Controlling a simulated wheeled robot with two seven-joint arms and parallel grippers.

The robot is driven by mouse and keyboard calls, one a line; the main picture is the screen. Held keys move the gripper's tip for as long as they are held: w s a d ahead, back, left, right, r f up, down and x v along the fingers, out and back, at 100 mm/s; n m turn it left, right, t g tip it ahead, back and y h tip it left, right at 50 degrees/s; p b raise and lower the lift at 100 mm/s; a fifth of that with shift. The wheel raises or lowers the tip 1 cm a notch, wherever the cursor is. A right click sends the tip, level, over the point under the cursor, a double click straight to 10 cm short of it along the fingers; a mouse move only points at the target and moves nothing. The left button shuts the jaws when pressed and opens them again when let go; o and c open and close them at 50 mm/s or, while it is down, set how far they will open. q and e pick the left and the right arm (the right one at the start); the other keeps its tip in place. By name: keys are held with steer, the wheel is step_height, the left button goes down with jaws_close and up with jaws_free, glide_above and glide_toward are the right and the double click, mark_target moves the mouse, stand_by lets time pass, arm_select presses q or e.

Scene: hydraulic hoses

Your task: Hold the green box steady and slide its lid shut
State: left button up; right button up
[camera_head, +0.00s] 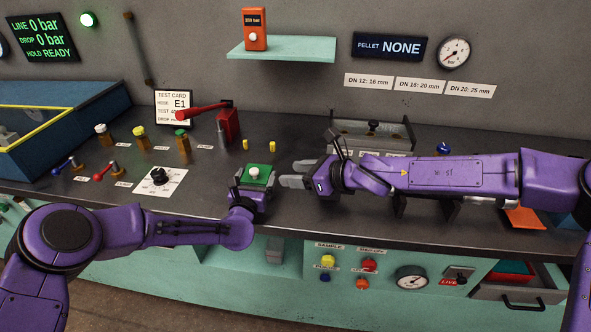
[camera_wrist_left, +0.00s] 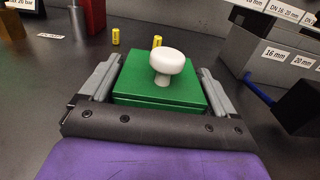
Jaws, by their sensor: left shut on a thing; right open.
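The green box (camera_head: 257,175) sits on the dark bench near its front edge, with a white knob (camera_head: 254,171) on top. My left gripper (camera_head: 252,180) is shut on it. In the left wrist view the grey fingers lie along the left and right sides of the green box (camera_wrist_left: 160,88), and the white knob (camera_wrist_left: 166,62) stands upright on its top. The lid looks to cover the top; whether it is fully shut I cannot tell. My right gripper (camera_head: 293,174) is open and empty, just right of the box, its fingers pointing left toward it.
Behind the box stand two small yellow pieces (camera_head: 245,145) and a red lever pump (camera_head: 228,124). A grey divided tray (camera_head: 372,134) is behind my right arm. A white dial card (camera_head: 160,182) lies to the left. The front bench edge is close.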

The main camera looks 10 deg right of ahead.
arm_select(q)
steer(key=o, duration=0.8)
